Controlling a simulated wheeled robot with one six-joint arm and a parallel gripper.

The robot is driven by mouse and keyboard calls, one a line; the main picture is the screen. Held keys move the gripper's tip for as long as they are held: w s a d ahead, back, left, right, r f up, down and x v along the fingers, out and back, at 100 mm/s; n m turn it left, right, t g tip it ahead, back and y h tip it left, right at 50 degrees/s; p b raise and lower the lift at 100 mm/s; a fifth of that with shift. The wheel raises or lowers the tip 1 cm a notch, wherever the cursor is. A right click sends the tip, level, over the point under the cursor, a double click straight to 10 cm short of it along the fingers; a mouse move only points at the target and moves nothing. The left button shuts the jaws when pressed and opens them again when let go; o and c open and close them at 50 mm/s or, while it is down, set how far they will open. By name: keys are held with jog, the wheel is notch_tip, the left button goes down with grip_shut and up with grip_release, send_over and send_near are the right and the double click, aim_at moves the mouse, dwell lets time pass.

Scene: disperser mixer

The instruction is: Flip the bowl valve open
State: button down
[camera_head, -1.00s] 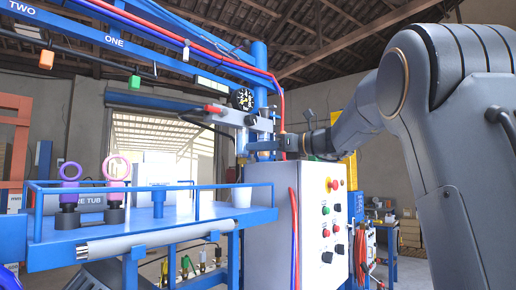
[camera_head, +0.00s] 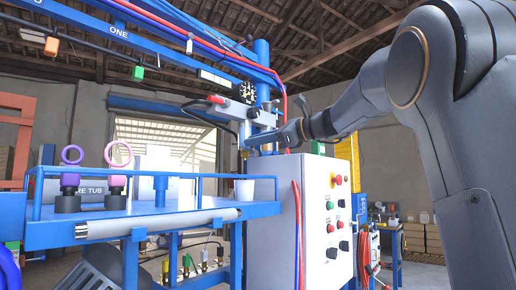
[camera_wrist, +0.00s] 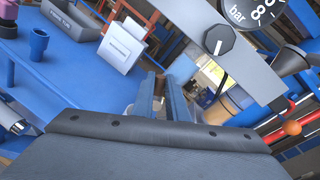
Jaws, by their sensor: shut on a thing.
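My gripper (camera_head: 257,140) reaches in from the right at the mixer head, below the round gauge (camera_head: 249,93). In the wrist view my two narrow fingers (camera_wrist: 163,95) stand close together in the middle. They are shut on what seems to be the bowl valve's handle, mostly hidden between and beyond them. A grey bracket (camera_head: 239,113) with a red-ended lever (camera_head: 216,99) sits just above my gripper. The wrist view shows a dark knob (camera_wrist: 218,40) on a grey panel above and right of my fingers.
A white control cabinet (camera_head: 318,215) stands below my arm. Red and blue hoses (camera_head: 297,235) hang along its side. An orange ball (camera_wrist: 292,128) shows near the fingers' right.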

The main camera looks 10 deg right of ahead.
aim_at(250, 150)
jog(key=f+n+h+b, duration=0.1)
jog(key=n+b, duration=0.2)
jog(key=b, duration=0.1)
jog(key=s+a+f+n+h+b, duration=0.1)
jog(key=n+b, duration=0.2)
jog(key=b, duration=0.1)
jog(key=a+f+n+t+b, duration=0.1)
jog(key=n+b, duration=0.3)
jog(key=shift+s+f+h, duration=0.25)
jog(key=shift+h, duration=0.15)
jog(key=c, duration=1.7)
grip_release()
jog(key=shift+c, duration=0.2)
jog(key=b+v, duration=0.1)
jog(key=v, duration=0.6)
jog(key=shift+s+d, duration=0.2)
jog(key=shift+s, duration=0.15)
